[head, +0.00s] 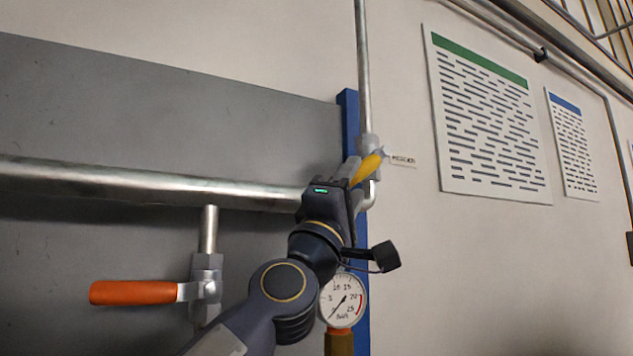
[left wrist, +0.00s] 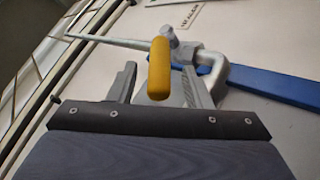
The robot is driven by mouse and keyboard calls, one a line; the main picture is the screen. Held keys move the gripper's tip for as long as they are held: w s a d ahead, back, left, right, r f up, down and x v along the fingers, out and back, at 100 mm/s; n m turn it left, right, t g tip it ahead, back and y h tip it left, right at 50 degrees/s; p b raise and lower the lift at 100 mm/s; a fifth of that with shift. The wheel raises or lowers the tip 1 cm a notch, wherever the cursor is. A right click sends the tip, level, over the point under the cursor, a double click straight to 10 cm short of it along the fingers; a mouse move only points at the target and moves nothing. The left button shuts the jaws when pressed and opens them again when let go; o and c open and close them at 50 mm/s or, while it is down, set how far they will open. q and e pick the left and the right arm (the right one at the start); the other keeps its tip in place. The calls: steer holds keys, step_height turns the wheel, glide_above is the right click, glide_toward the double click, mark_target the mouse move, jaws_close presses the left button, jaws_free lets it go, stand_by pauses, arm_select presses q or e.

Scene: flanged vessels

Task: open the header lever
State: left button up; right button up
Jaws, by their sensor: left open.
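The header lever is a yellow handle (head: 367,168) on a metal valve (head: 368,145) in the vertical pipe, beside a small white tag (head: 403,160). In the head view it slants down to the left from the valve. My left gripper (head: 350,172) is at the lever's lower end and partly covers it. In the left wrist view, the yellow handle (left wrist: 159,70) lies between the two open fingers of my left gripper (left wrist: 160,85), with a visible gap on each side. My right gripper is not in view.
An orange lever (head: 133,292) on another valve sits at lower left, below a thick horizontal pipe (head: 130,184). A pressure gauge (head: 343,300) is below my left gripper. A blue post (head: 349,115) stands behind. The wall right of the valve carries posters (head: 490,120).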

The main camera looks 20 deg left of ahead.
arm_select(q)
steer(key=s+a+p, duration=0.1)
steer(key=s+a, duration=0.1)
steer(key=s, duration=0.9)
steer(key=shift+s, duration=0.2)
steer(key=shift+a+r, duration=0.1)
steer(key=shift+r, duration=0.05)
